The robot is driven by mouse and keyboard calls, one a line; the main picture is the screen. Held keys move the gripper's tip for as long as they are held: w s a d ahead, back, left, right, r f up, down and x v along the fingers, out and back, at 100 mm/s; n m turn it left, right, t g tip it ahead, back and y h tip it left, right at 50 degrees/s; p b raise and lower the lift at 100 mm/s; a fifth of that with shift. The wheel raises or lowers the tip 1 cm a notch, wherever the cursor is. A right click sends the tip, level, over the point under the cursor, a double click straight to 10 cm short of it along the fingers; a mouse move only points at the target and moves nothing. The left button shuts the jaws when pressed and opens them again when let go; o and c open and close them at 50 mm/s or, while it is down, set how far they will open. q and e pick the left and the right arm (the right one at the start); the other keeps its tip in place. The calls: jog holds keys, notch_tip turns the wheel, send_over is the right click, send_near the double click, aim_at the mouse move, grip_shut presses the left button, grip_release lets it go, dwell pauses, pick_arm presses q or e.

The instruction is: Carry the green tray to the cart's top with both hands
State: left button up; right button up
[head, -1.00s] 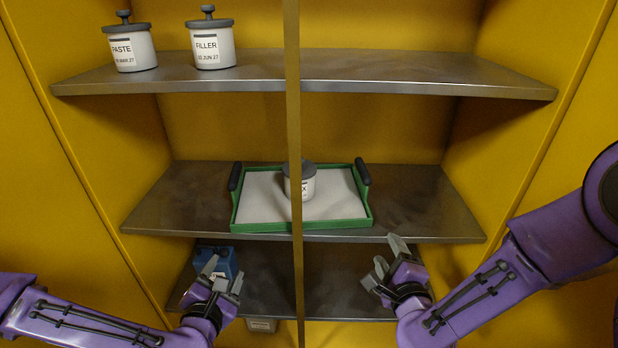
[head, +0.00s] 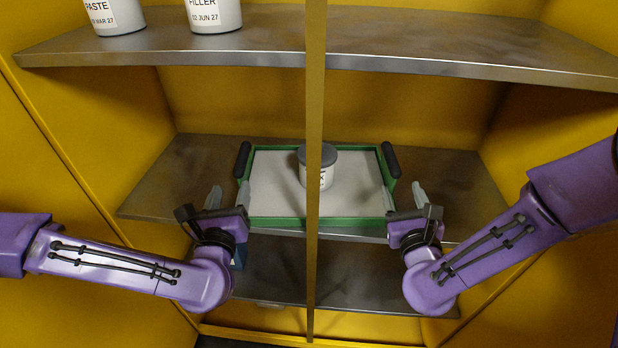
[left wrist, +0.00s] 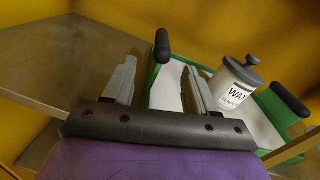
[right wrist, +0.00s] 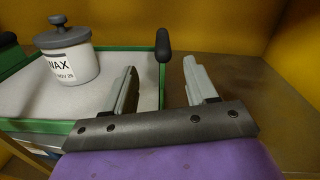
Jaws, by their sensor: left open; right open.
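The green tray (head: 272,222) with a pale floor and a dark handle on each side lies on the middle shelf. A white jar with a grey lid, labelled WAX in the wrist views (left wrist: 232,86), stands on it; a vertical post partly hides the jar in the head view. My left gripper (head: 228,192) is open at the tray's left side, its fingers short of the left handle (head: 242,160). My right gripper (head: 404,196) is open at the right side, its fingers short of the right handle (head: 390,160). Both handles lie beyond the fingertips in the wrist views. The cart is not in view.
A thin yellow vertical post (head: 316,120) stands in front of the shelves, between my arms. Jars labelled PASTE (head: 114,14) and FILLER (head: 214,14) stand on the upper shelf (head: 420,55). A blue object sits on the lower shelf, mostly behind my left gripper.

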aim_at(241, 161)
pick_arm(q)
jog(key=shift+w+d, duration=0.1)
jog(key=shift+d, duration=0.3)
pick_arm(e)
jog(key=shift+d, duration=0.4)
pick_arm(q)
jog(key=shift+w+d+f, duration=0.1)
jog(key=shift+w+d, duration=0.05)
jog(key=shift+w, duration=0.05)
pick_arm(e)
jog(key=shift+w+d+f, duration=0.15)
jog(key=shift+f, duration=0.05)
pick_arm(q)
jog(key=shift+w+a, duration=0.2)
jog(key=shift+a, duration=0.1)
pick_arm(e)
jog(key=shift+w+a, duration=0.3)
jog(key=shift+w, duration=0.05)
pick_arm(q)
jog(key=w, duration=0.9)
jog(key=shift+w+a, duration=0.1)
pick_arm(e)
jog(key=w, duration=0.9)
jog(key=shift+w+a, duration=0.1)
jog(key=shift+w, duration=0.05)
pick_arm(q)
jog(key=shift+w, duration=0.4)
pick_arm(e)
jog(key=shift+w, duration=0.35)
